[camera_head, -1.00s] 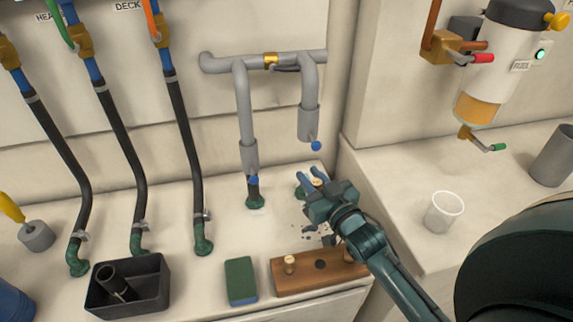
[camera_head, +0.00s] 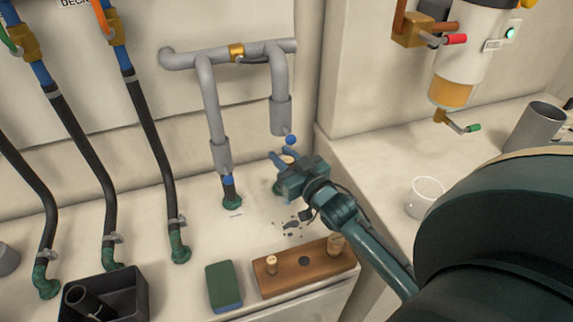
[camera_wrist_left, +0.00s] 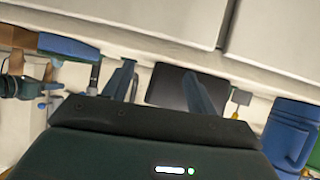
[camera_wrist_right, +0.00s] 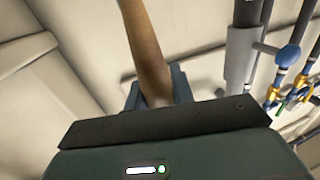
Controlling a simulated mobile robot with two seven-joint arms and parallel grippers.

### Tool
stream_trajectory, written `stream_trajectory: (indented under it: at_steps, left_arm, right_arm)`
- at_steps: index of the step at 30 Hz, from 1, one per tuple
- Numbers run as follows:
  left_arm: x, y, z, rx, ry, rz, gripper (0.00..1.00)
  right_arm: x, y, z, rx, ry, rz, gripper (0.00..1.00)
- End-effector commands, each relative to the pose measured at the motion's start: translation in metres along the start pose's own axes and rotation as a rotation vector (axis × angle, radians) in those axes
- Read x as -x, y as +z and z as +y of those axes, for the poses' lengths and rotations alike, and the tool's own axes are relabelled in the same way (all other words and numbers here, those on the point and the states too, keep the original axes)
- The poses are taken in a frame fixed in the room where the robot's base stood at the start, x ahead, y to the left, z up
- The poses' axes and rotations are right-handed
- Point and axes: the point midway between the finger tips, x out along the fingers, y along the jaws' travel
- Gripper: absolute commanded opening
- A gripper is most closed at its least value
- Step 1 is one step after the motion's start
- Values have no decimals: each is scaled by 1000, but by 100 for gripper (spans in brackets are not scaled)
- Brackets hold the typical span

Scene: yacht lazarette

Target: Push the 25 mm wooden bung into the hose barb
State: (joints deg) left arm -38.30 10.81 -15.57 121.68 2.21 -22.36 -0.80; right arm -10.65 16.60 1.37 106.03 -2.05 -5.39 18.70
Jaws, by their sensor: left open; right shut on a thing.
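The wooden bung (camera_wrist_right: 147,55) is a brown tapered plug between the fingers of my right gripper (camera_wrist_right: 155,95) in the right wrist view. In the head view, my right gripper (camera_head: 284,156) is shut on it, with the bung's pale top (camera_head: 287,158) showing between the blue fingertips. My left gripper (camera_wrist_left: 158,88) is open and empty in the left wrist view.
A wooden rack (camera_head: 288,281) holds two bungs and has one empty hole. A green and blue sponge (camera_head: 224,286) lies beside it. Grey pipework (camera_head: 278,80) with a blue-tipped valve hangs close above the right gripper.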

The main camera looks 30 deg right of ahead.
Motion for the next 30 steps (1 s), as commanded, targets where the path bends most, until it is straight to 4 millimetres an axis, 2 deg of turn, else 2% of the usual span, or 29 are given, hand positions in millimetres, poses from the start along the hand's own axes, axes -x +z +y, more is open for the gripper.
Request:
stream_trajectory:
  at_steps: [18, 30]
  left_arm:
    - [-4, 4, -1, 28, -3, 11, 57]
    - [-5, 5, -1, 36, -3, 12, 57]
  right_arm:
    - [-41, 2, 11, 0, 0, 1, 2]
    - [-50, 2, 14, 0, 0, 0, 2]
